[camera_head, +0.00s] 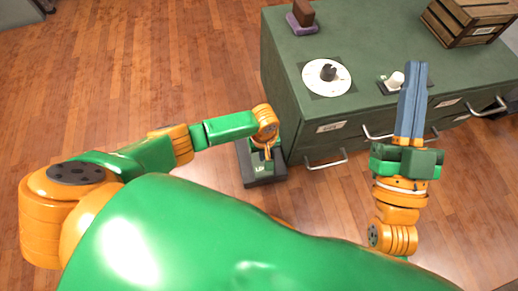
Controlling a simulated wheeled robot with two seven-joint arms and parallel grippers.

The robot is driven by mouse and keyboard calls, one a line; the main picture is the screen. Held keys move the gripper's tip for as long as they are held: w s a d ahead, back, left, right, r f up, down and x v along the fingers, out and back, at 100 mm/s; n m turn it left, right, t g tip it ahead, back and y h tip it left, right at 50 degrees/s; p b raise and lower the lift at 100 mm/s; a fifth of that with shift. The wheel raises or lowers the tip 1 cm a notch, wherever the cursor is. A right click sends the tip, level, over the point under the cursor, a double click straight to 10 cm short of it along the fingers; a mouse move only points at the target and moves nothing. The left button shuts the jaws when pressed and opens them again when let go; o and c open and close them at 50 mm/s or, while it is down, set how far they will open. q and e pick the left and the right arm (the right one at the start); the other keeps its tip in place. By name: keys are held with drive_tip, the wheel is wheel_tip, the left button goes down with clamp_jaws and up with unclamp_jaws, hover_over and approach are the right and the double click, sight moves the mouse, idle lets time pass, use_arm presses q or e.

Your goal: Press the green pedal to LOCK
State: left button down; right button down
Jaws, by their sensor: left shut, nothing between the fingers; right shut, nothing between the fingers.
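The pedal unit (250,172) has a dark base and stands on the floor at the left front corner of the green cabinet. Green parts and a small pale label, too small to read fully, show on it. My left gripper (267,150) points down over the pedal unit. My own wrist covers most of it, and I cannot tell whether it touches the pedal. It is shut and holds nothing that I see. My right gripper (411,100) is shut and empty, its blue-grey fingers together, in front of and partly over the cabinet front.
The green cabinet (360,22) has drawers with metal handles. On its top are a white dial (326,77) with a dark knob, a pale knob (396,79), a brown block on a purple base (301,24) and a wooden crate (468,22). The wooden floor (150,65) at left is clear.

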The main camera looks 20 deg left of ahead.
wheel_tip(320, 180, down, 13)
drive_tip(key=w+d+m+g+h+p, duration=0.1)
drive_tip(key=w+g+h+p, duration=0.1)
drive_tip(key=g, duration=0.5)
drive_tip(key=shift+w+d+f+g+h, duration=0.15)
drive_tip(key=shift+w+f+g+h, duration=0.2)
drive_tip(key=shift+h, duration=0.35)
drive_tip(key=shift+s+r, duration=0.1)
drive_tip(key=shift+r, duration=0.05)
